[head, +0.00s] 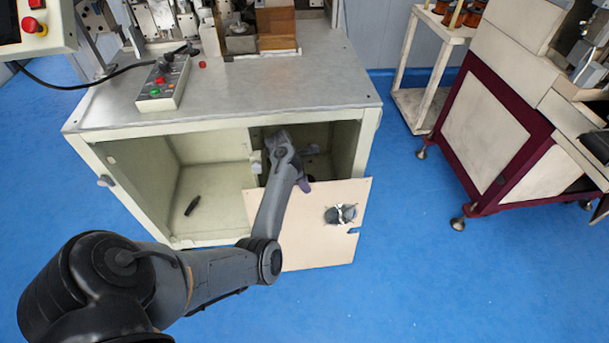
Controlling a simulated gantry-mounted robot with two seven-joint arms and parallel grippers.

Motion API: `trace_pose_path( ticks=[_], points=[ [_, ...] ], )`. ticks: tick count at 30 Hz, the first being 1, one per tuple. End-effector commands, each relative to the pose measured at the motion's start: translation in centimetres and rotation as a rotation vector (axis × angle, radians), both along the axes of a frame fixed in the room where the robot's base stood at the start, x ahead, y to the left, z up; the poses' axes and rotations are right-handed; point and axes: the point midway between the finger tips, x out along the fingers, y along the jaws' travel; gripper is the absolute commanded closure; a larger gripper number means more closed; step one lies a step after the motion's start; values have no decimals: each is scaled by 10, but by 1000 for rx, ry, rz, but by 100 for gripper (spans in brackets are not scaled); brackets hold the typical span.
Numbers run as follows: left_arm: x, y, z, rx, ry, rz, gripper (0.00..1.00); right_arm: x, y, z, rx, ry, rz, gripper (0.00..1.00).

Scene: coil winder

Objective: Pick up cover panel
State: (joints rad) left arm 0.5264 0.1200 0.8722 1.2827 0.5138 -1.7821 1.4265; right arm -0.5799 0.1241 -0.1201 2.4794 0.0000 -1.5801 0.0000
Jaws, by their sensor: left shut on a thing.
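The cover panel (318,248) is a flat beige sheet with a round dark fitting with silvery parts (340,214) on its right half and a small notch in its right edge. It stands tilted in front of the right opening of the machine's cabinet. My left gripper (305,184) is at the panel's top edge, pointing down, shut on it. My left forearm hides the panel's left part, and the fingertips are only partly visible. My right gripper is not in view.
The cabinet (210,163) has an open left compartment with a small dark object (192,206) on its floor. A button box (163,83) lies on the worktop (320,75). A maroon-framed machine (490,180) and a trolley (408,105) stand right. Blue floor (420,280) is free at lower right.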

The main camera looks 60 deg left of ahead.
Motion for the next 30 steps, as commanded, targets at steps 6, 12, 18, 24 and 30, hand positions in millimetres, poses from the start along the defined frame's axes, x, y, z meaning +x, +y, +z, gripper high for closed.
trace_pose_path(
  ticks=[6, 12, 18, 24, 30],
  points=[
    [-24, -44, 7, -2, -1, -1, 100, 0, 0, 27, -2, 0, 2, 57],
    [-44, -79, 6, -1, -3, 0, 100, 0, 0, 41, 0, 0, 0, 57],
    [-58, -104, 5, -1, -3, 0, 100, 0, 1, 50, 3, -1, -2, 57],
    [-66, -118, 4, 1, -4, 0, 100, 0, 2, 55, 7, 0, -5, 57],
    [-69, -124, 4, 0, -5, 1, 100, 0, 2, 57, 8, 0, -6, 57]
  ],
)
